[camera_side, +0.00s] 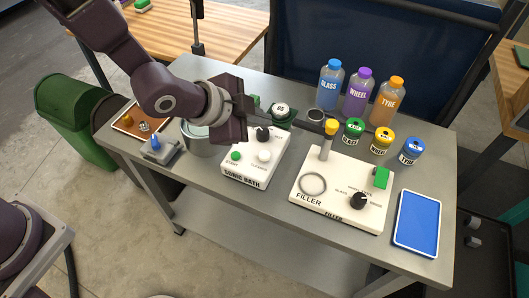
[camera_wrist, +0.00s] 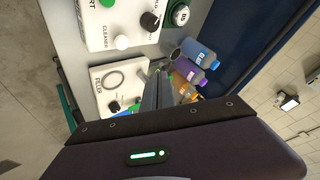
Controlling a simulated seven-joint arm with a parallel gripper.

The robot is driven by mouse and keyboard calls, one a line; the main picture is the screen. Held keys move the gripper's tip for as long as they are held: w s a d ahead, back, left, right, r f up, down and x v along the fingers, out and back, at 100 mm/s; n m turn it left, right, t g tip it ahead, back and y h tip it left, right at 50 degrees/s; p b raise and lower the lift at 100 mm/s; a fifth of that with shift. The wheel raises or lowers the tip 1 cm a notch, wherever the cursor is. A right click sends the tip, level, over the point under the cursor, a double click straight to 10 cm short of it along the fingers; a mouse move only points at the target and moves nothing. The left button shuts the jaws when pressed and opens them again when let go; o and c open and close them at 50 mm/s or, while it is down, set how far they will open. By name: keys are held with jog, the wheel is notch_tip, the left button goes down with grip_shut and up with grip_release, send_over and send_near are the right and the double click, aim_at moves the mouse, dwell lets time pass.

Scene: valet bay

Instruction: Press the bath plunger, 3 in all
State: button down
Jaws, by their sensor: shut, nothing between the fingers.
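The sonic bath unit (camera_side: 250,170) is a white box in the middle of the table. Its top has a green START button (camera_side: 236,156), a white round plunger (camera_side: 264,156) marked CLEANER and a black knob (camera_side: 263,134). In the wrist view the white plunger (camera_wrist: 121,42) shows at the upper left, clear of the fingers. My gripper (camera_side: 318,126) is shut and empty. Its thin dark fingers reach right, past the bath, towards the yellow-topped post (camera_side: 330,128) of the filler. In the wrist view my fingertips (camera_wrist: 158,70) lie beside the filler unit.
The filler (camera_side: 340,190) stands right of the bath. A round counter (camera_side: 281,109) reading 05 sits behind the bath. Glass, wheel and tyre bottles (camera_side: 357,92) and several capped jars (camera_side: 381,140) stand beyond. A blue tray (camera_side: 417,222) lies at the right; a metal pot (camera_side: 200,140) stands left.

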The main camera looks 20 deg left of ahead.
aim_at(261, 157)
jog(key=shift+f, duration=4)
jog(key=shift+f, duration=0.4)
jog(key=shift+f, duration=0.75)
jog(key=shift+r, duration=1.15)
jog(key=shift+r, duration=2.5)
